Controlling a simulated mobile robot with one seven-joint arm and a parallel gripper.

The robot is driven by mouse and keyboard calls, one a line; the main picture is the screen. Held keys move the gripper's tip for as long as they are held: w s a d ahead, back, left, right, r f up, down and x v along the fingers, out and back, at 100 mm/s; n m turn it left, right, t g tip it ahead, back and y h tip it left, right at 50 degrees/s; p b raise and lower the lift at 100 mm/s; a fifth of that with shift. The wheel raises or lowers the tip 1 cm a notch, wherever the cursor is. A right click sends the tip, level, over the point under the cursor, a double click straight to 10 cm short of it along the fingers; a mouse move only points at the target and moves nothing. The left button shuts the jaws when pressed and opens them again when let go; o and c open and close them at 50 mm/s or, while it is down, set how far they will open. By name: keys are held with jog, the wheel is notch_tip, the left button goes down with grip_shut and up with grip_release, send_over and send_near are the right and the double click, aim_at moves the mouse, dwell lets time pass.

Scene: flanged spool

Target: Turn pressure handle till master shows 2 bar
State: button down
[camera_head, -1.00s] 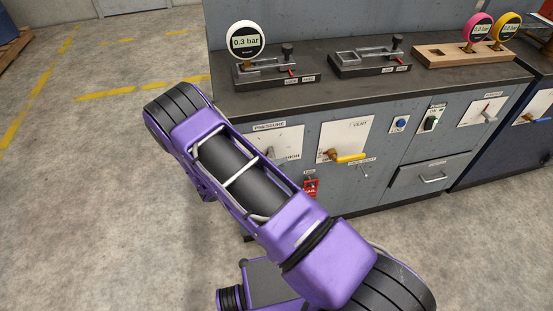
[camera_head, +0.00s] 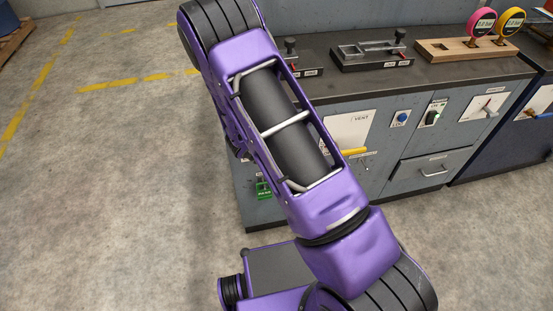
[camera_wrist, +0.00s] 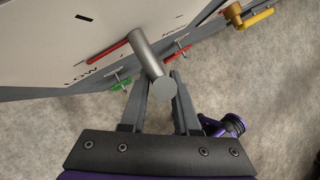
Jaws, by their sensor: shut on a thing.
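The pressure handle (camera_wrist: 152,58) is a grey round bar in the wrist view, standing out from a white dial panel (camera_wrist: 60,45). A red pointer (camera_wrist: 108,52) lies beside its base, near the word LOW. My gripper (camera_wrist: 160,86) has one finger on each side of the handle's outer end and is shut on it. In the head view my arm covers the handle, the pressure panel and the white gauge, so no master reading shows now.
The vent panel with its yellow handle (camera_head: 354,152) is right of my arm. A pink gauge (camera_head: 483,22) and a yellow gauge (camera_head: 510,21) stand on a wooden block (camera_head: 448,53). The floor at left is clear.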

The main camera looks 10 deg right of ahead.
jog(key=shift+w+d+r+y+b, duration=0.1)
jog(key=shift+d+y+b, duration=0.1)
jog(key=shift+y+b, duration=0.2)
jog(key=c, duration=0.9)
grip_release()
jog(key=shift+o, duration=1.1)
jog(key=shift+a, duration=0.1)
jog(key=p+v, duration=0.5)
jog(key=v, duration=1.2)
jog(key=shift+r, duration=0.15)
